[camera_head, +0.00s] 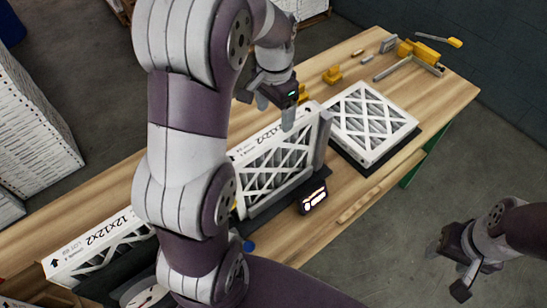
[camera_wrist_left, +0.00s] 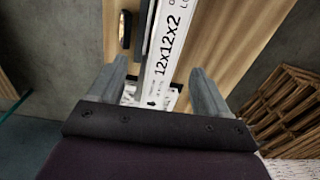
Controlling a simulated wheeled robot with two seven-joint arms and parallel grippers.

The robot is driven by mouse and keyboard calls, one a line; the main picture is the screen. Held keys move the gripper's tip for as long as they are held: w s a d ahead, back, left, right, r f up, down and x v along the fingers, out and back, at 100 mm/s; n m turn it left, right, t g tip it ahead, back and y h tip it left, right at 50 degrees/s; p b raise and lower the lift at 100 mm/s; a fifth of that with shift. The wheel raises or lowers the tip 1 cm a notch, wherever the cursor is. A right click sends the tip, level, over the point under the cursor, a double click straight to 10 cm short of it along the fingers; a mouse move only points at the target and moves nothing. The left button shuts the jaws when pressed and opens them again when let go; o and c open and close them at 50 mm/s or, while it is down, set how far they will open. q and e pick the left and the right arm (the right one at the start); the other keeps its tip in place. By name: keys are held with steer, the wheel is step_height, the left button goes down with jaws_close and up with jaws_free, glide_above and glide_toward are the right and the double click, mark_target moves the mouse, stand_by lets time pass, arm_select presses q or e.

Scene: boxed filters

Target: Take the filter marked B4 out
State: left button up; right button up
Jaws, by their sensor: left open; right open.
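A white-framed pleated filter (camera_head: 272,168) stands upright on edge in a dark holder at the middle of the table, its top edge printed 12x12x2. My left gripper (camera_head: 276,112) is open just above the far end of that edge. In the left wrist view its two fingers (camera_wrist_left: 158,70) lie on either side of the printed edge (camera_wrist_left: 165,45), with gaps on both sides. A second filter (camera_head: 372,118) lies flat on a dark base at right. A third filter (camera_head: 95,250) shows at lower left, partly hidden by my arm. No B4 mark is readable. My right gripper (camera_head: 452,268) is open, off the table's front side.
A small lit display (camera_head: 313,199) stands in front of the upright filter. Yellow clamps and tools (camera_head: 418,52) lie at the table's far right end. White stacks (camera_head: 35,130) stand on the floor at left. Bare wooden tabletop (camera_head: 340,215) shows along the front.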

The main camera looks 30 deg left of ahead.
mark_target(273, 131)
arm_select(q)
steer(key=shift+w+a+f+m+b, duration=0.15)
steer(key=shift+w+a+f+b, duration=0.15)
steer(key=shift+f+b, duration=0.25)
steer(key=shift+w+a+f+m+b, duration=0.15)
steer(key=shift+a+f+b, duration=0.15)
steer(key=shift+f+b, duration=0.25)
steer(key=f+b, duration=0.4)
steer(key=shift+s+d+f+b, duration=0.15)
steer(key=shift+s+f+b, duration=0.15)
steer(key=shift+b, duration=0.1)
steer(key=shift+w+f+b, duration=0.1)
steer(key=shift+f+b, duration=0.2)
steer(key=shift+f, duration=0.05)
steer(key=shift+w+f+b, duration=0.1)
steer(key=shift+f+b, duration=0.65)
steer(key=shift+f, duration=0.1)
steer(key=shift+f+p, duration=0.95)
steer(key=shift+p, duration=0.1)
steer(key=shift+f, duration=0.5)
